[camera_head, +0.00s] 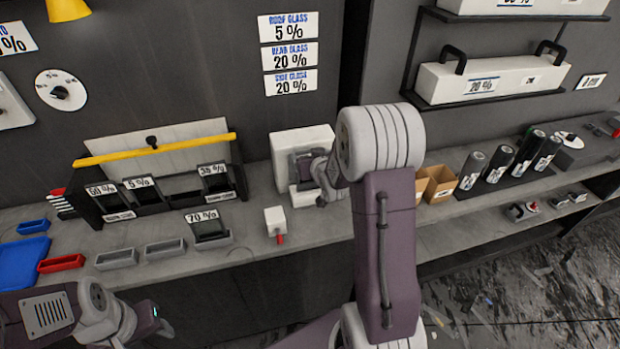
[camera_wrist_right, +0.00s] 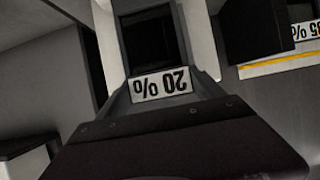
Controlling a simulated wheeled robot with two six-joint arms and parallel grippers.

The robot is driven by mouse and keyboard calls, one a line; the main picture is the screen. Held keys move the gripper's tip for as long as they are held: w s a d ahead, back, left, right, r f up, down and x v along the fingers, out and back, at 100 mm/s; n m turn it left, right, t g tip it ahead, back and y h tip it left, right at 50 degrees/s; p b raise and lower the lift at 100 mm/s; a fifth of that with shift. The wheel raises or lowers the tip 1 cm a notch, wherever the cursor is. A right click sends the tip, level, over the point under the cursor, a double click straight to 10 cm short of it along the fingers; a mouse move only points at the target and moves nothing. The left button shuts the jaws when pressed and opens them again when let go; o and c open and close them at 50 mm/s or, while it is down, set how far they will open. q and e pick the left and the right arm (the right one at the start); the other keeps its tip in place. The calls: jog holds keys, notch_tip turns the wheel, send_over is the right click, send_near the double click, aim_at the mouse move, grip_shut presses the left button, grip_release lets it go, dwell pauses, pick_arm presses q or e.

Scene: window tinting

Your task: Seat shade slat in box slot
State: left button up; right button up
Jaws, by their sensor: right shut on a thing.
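A dark shade slat (camera_wrist_right: 152,45) with an upside-down "20 %" label (camera_wrist_right: 162,83) shows in the right wrist view, in front of the white box (camera_wrist_right: 201,35). In the head view the white box (camera_head: 304,139) stands on the bench against the wall. My right gripper (camera_head: 308,174) is at its front, shut on the slat. The gripper and arm partly cover the slat, and how deep it sits in the slot cannot be told. My left gripper (camera_head: 158,323) is low at the left, away from the box; its fingers are not clear.
A dark rack (camera_head: 92,212) with labelled slats and a yellow bar (camera_head: 155,150) stands left of the box. A "70 %" slat (camera_head: 209,227) stands in a grey tray. A small white block (camera_head: 275,219) is near the bench edge. Cardboard boxes (camera_head: 439,184) and dark rolls stand right.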

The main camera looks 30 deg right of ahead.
notch_tip(320, 180, down, 4)
jog(key=b, duration=0.3)
jog(key=shift+s+f, duration=0.1)
jog(key=shift+f, duration=0.05)
jog(key=shift+f+b, duration=0.25)
jog(key=shift+b, duration=0.1)
jog(key=shift+r, duration=0.2)
jog(key=shift+f, duration=0.2)
jog(key=o, duration=1.8)
jog(key=shift+r, duration=0.1)
